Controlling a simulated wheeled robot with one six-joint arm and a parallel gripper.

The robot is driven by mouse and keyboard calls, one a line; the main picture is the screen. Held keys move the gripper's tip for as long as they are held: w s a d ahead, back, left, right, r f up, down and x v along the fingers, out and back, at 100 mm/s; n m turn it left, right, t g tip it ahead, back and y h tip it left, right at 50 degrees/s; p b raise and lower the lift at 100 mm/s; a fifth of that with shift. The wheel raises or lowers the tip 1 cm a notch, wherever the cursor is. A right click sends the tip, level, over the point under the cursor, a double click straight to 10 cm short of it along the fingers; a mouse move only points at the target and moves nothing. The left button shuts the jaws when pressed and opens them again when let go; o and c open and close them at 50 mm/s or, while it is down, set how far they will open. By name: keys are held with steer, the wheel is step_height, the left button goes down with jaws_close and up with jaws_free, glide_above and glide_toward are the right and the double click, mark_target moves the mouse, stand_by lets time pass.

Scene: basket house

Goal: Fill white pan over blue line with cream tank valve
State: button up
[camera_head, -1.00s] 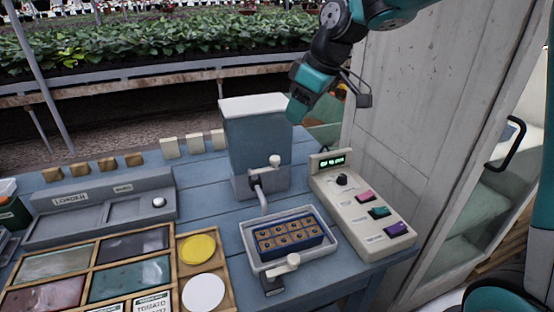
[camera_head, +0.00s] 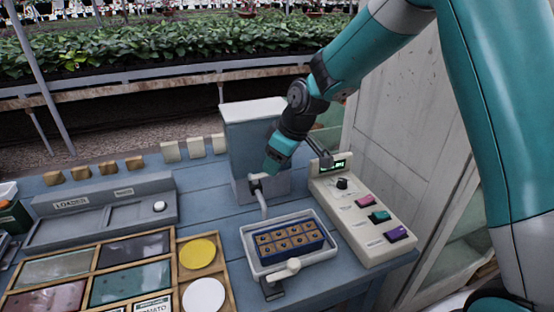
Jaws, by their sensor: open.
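The white pan (camera_head: 322,258) sits on the blue bench with a blue tray of brown cells (camera_head: 290,240) in it. I cannot make out the blue line or the water level inside. The grey tank (camera_head: 250,135) with a pale lid stands behind the pan, and its spout (camera_head: 263,203) comes down toward the pan. The cream tank valve is mostly hidden behind my gripper (camera_head: 267,172), which is open right at it; I cannot tell if they touch. A second cream handle (camera_head: 286,269) is on a drain at the pan's front edge.
A cream control panel (camera_head: 365,215) with a dial, coloured buttons and lit display stands right of the pan. A grey loader (camera_head: 100,207) and a wooden tray of coloured compartments (camera_head: 85,245) lie left. Small blocks (camera_head: 195,147) line the back. A whitish door panel (camera_head: 400,110) rises at right.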

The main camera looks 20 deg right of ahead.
steer(key=shift+c, duration=0.2)
steer(key=c, duration=0.9)
steer(key=shift+s+a+m+t+h, duration=0.25)
steer(key=shift+s+m+h, duration=0.25)
steer(key=shift+m, duration=0.85)
steer(key=shift+s+a+m+t+h, duration=0.25)
steer(key=shift+s+m+h, duration=0.3)
steer(key=shift+m, duration=0.75)
steer(key=shift+s+a+m+t+h, duration=0.3)
steer(key=shift+s+m, duration=0.35)
steer(key=shift+m, duration=0.7)
steer(key=o, duration=0.9)
